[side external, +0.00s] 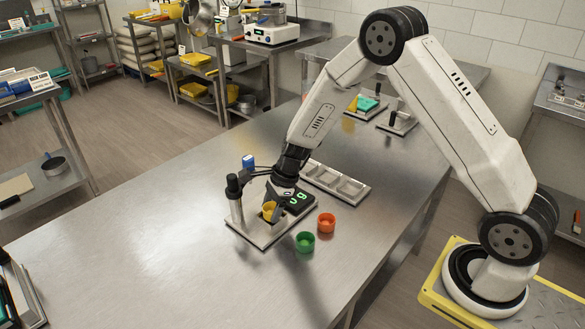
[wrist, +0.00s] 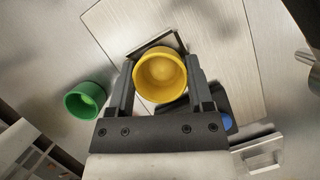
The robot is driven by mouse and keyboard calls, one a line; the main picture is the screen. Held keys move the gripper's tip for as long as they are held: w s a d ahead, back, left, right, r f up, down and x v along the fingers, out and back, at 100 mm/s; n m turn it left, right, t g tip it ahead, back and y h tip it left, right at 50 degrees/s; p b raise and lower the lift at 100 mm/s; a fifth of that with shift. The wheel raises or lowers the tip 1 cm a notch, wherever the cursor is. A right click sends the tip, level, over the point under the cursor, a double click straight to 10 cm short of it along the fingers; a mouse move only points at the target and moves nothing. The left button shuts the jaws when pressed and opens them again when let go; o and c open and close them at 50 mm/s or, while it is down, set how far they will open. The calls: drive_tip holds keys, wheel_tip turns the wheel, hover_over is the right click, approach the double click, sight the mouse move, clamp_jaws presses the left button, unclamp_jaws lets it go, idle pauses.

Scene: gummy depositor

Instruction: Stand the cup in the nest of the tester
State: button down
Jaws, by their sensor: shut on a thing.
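A yellow cup (side external: 269,209) is held between the fingers of my gripper (side external: 277,205) at the tester. In the wrist view the same yellow cup (wrist: 160,77) sits open side toward the camera, and my gripper (wrist: 160,70) is shut on it. The tester (side external: 262,235) is a flat metal base with a black post and a dark display with green digits (side external: 299,199). The cup is over the base, close to it; I cannot tell whether it touches. The nest is not clearly visible; in the wrist view a raised metal edge (wrist: 152,46) shows just beyond the cup.
A green cup (side external: 305,242) and an orange cup (side external: 326,222) stand on the metal table (side external: 180,235) right of the tester. A metal tray with compartments (side external: 335,183) lies behind. A blue-topped item (side external: 248,162) stands near the post.

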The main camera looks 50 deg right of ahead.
drive_tip(key=shift+r, duration=0.4)
drive_tip(key=shift+f, duration=0.6)
idle(0.6)
unclamp_jaws()
drive_tip(key=shift+f, duration=0.1)
drive_tip(key=shift+s, duration=0.15)
drive_tip(key=shift+a, duration=0.1)
drive_tip(key=shift+w+v, duration=0.15)
drive_tip(key=shift+v, duration=1.95)
drive_tip(key=shift+w+v, duration=0.2)
drive_tip(key=shift+v, duration=1.9)
